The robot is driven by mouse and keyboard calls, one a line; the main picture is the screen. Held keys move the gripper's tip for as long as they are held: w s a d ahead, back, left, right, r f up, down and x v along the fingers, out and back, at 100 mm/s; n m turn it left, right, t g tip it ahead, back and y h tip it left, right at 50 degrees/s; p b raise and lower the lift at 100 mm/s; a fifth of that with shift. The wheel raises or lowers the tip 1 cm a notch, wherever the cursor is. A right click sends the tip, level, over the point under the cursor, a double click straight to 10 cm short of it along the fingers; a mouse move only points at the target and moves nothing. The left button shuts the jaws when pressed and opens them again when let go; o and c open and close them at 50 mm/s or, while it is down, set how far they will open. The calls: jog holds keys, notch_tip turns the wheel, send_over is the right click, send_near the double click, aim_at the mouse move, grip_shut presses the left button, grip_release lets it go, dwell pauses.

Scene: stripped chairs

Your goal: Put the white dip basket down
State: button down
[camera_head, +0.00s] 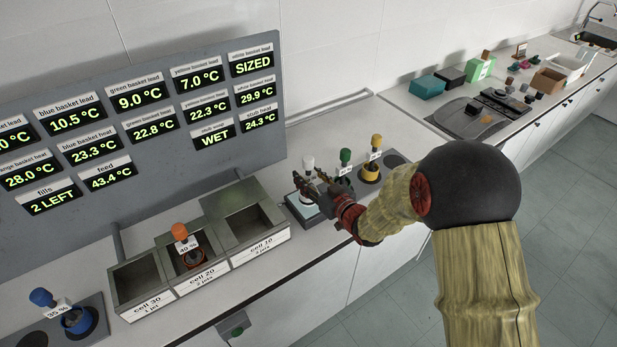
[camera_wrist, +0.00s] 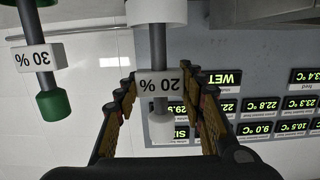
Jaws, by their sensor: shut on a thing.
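The white dip basket shows its white knob (camera_head: 308,162) in the head view, just left of my gripper (camera_head: 322,192). In the wrist view the picture is upside down: the white basket body (camera_wrist: 157,11) is at the top edge, with its grey stem, a "20 %" tag (camera_wrist: 176,83) and the white knob below. My gripper (camera_wrist: 165,100) is shut on the basket's handle around the tag, one finger on each side. A square pale pad (camera_head: 303,208) lies below the gripper on the counter. The fingers hide the basket's lower part in the head view, so I cannot tell whether it touches anything.
The green basket (camera_head: 345,158) and yellow basket (camera_head: 376,143) stand close on the right. Left are the troughs cell 10 (camera_head: 262,243), cell 20 with an orange-knobbed basket (camera_head: 180,232), and cell 30 (camera_head: 150,298). A blue basket (camera_head: 78,320) is far left. The readout board (camera_head: 150,190) rises behind.

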jog(key=c, duration=1.1)
grip_release()
jog(key=shift+f, duration=0.1)
jog(key=shift+r, duration=0.2)
jog(key=p+v, duration=0.1)
jog(key=v, duration=1.1)
jog(key=w+d+r+m+h, duration=0.1)
jog(key=d+r+m+h, duration=0.1)
jog(key=d+r+h, duration=0.5)
jog(key=s+d+r+m+g+h, duration=0.2)
jog(key=s+d+r, duration=0.2)
jog(key=s+d, duration=0.3)
jog(key=s+r+m+g, duration=0.1)
jog(key=s+g, duration=0.2)
jog(key=s, duration=0.8)
jog(key=s+a+r+m+g, duration=0.1)
jog(key=s+r+g, duration=0.1)
jog(key=s, duration=0.9)
jog(key=shift+s+r+m+g, duration=0.2)
jog(key=shift+r+m+g, duration=0.05)
jog(key=shift+m+g, duration=0.15)
